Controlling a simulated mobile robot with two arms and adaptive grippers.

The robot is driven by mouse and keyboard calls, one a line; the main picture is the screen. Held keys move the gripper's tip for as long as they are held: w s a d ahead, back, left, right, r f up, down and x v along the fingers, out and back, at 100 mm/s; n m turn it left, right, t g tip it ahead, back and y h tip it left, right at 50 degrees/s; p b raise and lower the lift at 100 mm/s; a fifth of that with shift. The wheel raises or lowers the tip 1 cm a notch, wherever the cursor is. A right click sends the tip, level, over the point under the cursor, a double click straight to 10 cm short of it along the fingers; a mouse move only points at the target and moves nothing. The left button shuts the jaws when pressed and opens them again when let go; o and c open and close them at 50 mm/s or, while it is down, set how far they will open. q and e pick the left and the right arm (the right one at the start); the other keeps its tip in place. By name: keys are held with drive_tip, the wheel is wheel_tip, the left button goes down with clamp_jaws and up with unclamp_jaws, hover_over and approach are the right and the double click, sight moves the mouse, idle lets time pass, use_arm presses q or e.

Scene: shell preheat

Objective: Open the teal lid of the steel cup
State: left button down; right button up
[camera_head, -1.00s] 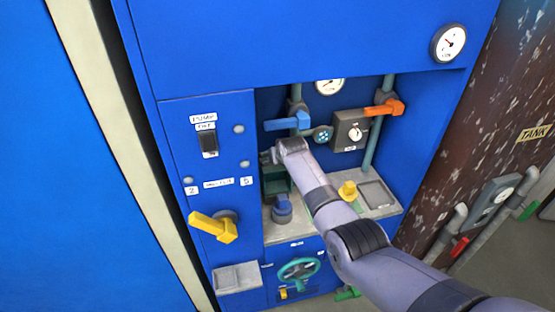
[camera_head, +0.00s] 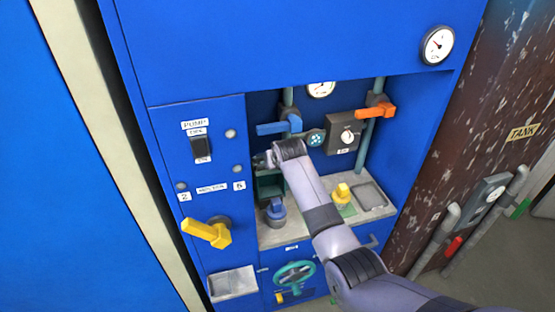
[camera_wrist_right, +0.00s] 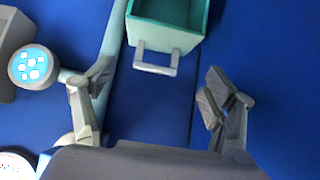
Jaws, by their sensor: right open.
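In the right wrist view a teal box-like part (camera_wrist_right: 165,35), open at one face, has a grey loop handle (camera_wrist_right: 155,62). I cannot tell whether it is the cup's lid; no steel cup shows clearly. In the head view a dark teal part (camera_head: 270,186) sits in the recess, just below my right gripper (camera_head: 264,159), partly hidden by my arm. In the wrist view my right gripper (camera_wrist_right: 158,88) is open and empty, its fingers spread on either side below the handle and apart from it. My left gripper is not in view.
A blue-handled valve (camera_head: 278,127), an orange-handled valve (camera_head: 376,112) and a grey gauge box (camera_head: 341,132) surround my arm. A perforated round disc (camera_wrist_right: 35,65) is near the left finger.

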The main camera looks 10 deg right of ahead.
drive_tip(key=v, duration=0.7)
idle(0.3)
